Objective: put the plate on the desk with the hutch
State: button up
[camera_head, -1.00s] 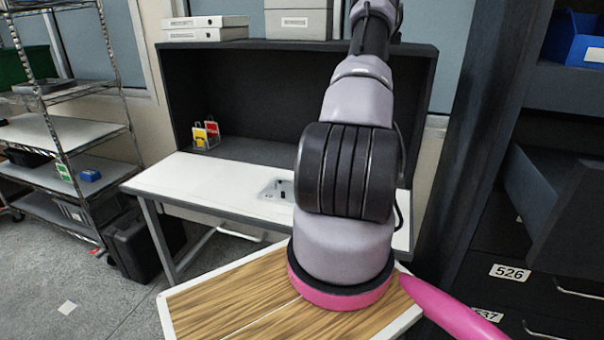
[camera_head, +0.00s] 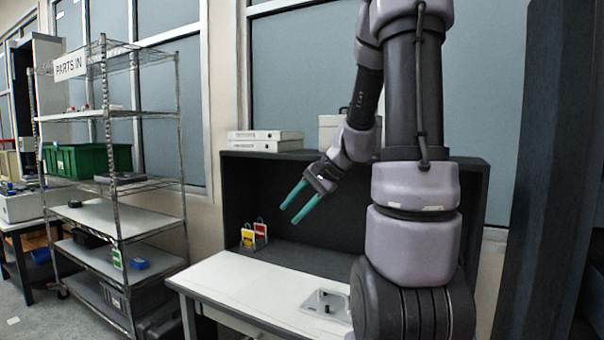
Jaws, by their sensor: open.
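The desk with the hutch (camera_head: 235,287) stands ahead, with a white top and a dark hutch (camera_head: 338,205) rising behind it. On its top is a flat grey plate (camera_head: 326,305) with small dark parts or holes, partly hidden at the right by my arm. My gripper (camera_head: 296,205) is open, with two teal fingers pointing down and left. It shows in front of the hutch, above the white top, with nothing between its fingers. I cannot tell how far it is from the hutch.
Yellow and red tags in a holder (camera_head: 254,236) stand at the hutch's left. White boxes (camera_head: 264,141) lie on top of the hutch. A wire shelf (camera_head: 115,205) with a green bin (camera_head: 92,160) stands at the left. A dark cabinet (camera_head: 548,170) is at the right.

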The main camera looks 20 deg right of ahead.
jog(key=s+a+r+n+t+h, duration=0.1)
jog(key=s+a+r+n+h, duration=0.1)
jog(key=s+r, duration=0.4)
jog(key=s+a+r+n+t+h, duration=0.1)
jog(key=s+a+r+n+h, duration=0.1)
jog(key=s+r+n, duration=0.3)
jog(key=s, duration=0.4)
jog(key=shift+a+r+h, duration=0.25)
jog(key=shift+r+h, duration=0.1)
jog(key=shift+h, duration=0.05)
jog(key=shift+s, duration=0.1)
